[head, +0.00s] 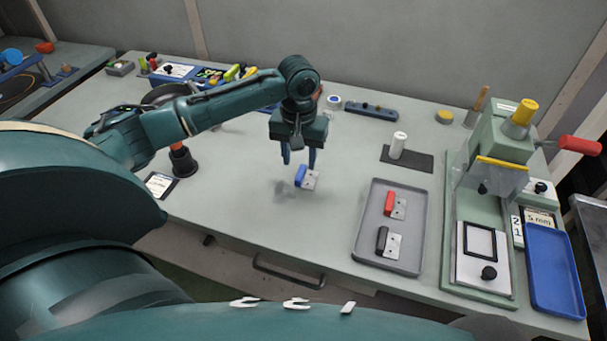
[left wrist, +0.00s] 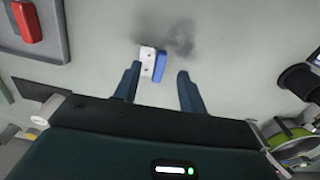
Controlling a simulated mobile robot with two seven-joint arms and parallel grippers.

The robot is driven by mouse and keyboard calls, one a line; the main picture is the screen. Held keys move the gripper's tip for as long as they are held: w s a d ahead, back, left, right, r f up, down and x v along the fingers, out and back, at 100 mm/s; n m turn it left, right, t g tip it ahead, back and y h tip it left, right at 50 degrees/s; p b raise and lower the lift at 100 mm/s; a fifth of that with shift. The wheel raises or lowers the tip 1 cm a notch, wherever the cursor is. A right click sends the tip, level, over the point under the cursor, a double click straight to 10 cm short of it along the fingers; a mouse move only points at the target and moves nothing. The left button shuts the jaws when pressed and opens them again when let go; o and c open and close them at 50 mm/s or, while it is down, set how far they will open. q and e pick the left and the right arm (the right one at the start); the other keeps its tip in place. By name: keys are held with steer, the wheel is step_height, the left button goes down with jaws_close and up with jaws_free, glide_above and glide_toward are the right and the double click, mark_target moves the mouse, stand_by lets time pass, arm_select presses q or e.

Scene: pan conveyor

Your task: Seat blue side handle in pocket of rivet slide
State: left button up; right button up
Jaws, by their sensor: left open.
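The blue side handle (head: 300,175), with a light metal plate holding two holes, lies on the bare grey table in the middle of the head view. It also shows in the left wrist view (left wrist: 160,66), between the fingers. My left gripper (head: 299,161) is open just above the handle, one finger on each side. In the left wrist view the gripper (left wrist: 158,76) has gaps between fingers and handle. The rivet slide (head: 466,270) sits at the front of the green press at right; its black-framed pocket (head: 481,241) looks empty. My right gripper is out of view.
A grey tray (head: 366,236) with a red and a black handle lies between the blue handle and the press (head: 470,185). A white cylinder (head: 398,145) stands on a dark mat behind it. A blue tray (head: 556,275) is right of the press. Table around the handle is clear.

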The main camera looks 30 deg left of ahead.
mark_target(298, 178)
arm_select(q)
steer(key=shift+w+a+f, duration=0.1)
steer(key=shift+f, duration=1.05)
steer(key=shift+w+a+f, duration=0.1)
steer(key=shift+a+f, duration=0.05)
steer(key=shift+f, duration=1)
steer(key=shift+w+a+f, duration=0.1)
steer(key=shift+f, duration=1.05)
steer(key=shift+c, duration=0.4)
jaws_close()
